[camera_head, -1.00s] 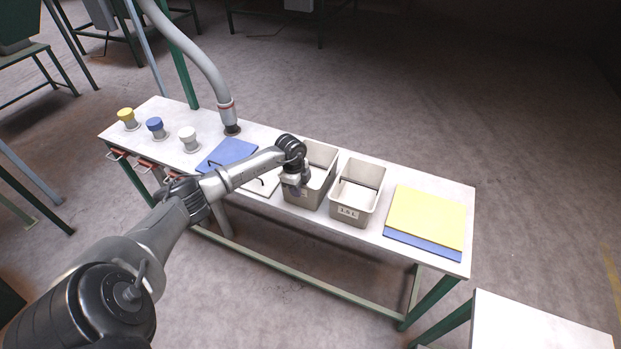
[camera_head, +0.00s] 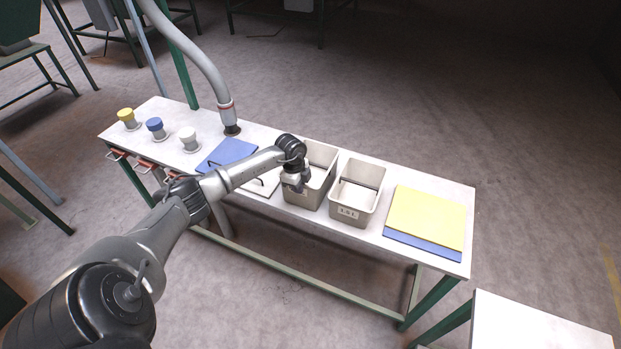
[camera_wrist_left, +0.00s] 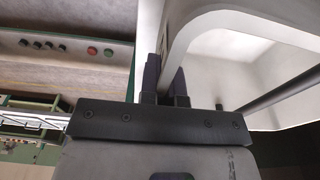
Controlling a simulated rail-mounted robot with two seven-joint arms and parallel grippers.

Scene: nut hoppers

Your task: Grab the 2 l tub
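Two grey open tubs stand side by side on the white table. The left tub (camera_head: 318,190) has its front partly hidden by my left gripper, and I cannot read a label on it. The right tub (camera_head: 372,204) carries a white label on its front that seems to read 1.5 L. My left gripper (camera_head: 299,187) is at the front rim of the left tub, pointing down. In the left wrist view, the dark fingers (camera_wrist_left: 165,85) are close together with the pale tub wall (camera_wrist_left: 185,40) between them, and look shut on it. My right gripper is out of view.
A yellow board (camera_head: 428,215) lies on a blue one right of the tubs. A blue board (camera_head: 232,152) lies left of them. A hose (camera_head: 215,78) hangs behind. Yellow, blue and white knobs stand at the table's left end. A black bar crosses inside the right tub.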

